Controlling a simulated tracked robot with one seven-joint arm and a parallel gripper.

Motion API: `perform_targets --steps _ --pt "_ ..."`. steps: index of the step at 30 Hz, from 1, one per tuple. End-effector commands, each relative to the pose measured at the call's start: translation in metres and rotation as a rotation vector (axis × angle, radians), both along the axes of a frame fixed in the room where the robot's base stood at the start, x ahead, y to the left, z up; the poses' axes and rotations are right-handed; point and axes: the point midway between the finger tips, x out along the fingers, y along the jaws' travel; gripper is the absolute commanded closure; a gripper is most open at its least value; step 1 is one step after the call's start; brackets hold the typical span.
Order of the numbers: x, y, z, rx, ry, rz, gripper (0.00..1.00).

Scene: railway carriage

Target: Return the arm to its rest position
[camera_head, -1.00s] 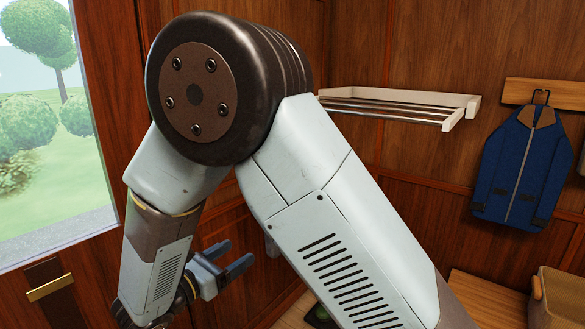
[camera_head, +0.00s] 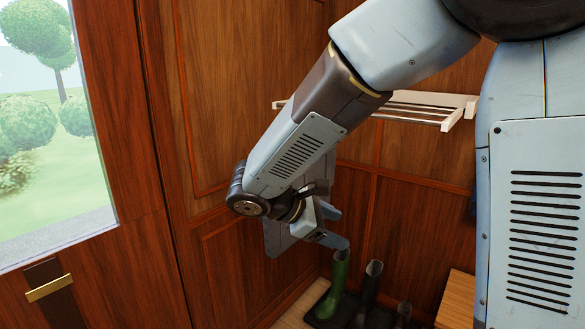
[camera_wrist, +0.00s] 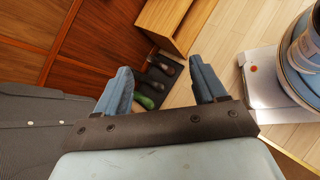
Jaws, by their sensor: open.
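My arm crosses the right half of the head view, with its upper link upright at the right and its forearm sloping down to the left. My gripper (camera_head: 340,228) hangs at the lower middle, in front of the wood-panelled wall. In the wrist view my gripper (camera_wrist: 161,68) shows its two blue-grey fingers spread apart, with nothing between them but the floor and boots farther off. The gripper is open and empty. The arm hides much of the right wall.
Green boots (camera_head: 338,283) and dark boots (camera_head: 369,285) stand on a dark mat by the wall. A wooden bench (camera_head: 458,299) is at the lower right. A white rack (camera_head: 430,105) is partly behind my forearm. A window (camera_head: 45,120) is at the left. A grey studded surface (camera_wrist: 40,125) fills the wrist view's left.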

Motion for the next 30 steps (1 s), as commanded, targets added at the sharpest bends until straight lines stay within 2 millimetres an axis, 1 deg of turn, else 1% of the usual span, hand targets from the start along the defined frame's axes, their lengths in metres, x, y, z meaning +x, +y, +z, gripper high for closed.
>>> perform_targets --steps 1,3,9,12,15,21,30 --pt "-0.004 -0.016 0.006 0.058 -0.017 -0.056 0.30" --pt "-0.012 -0.033 0.011 0.139 -0.039 -0.131 0.30" --pt "-0.037 -0.075 0.023 0.367 -0.123 -0.341 0.30" --pt "-0.050 -0.090 0.029 0.481 -0.178 -0.445 0.30" --pt "-0.063 -0.104 0.035 0.593 -0.239 -0.546 0.30" --pt "-0.088 -0.123 0.048 0.814 -0.380 -0.736 0.30" --pt "-0.119 -0.141 0.071 1.127 -0.636 -0.986 0.30"
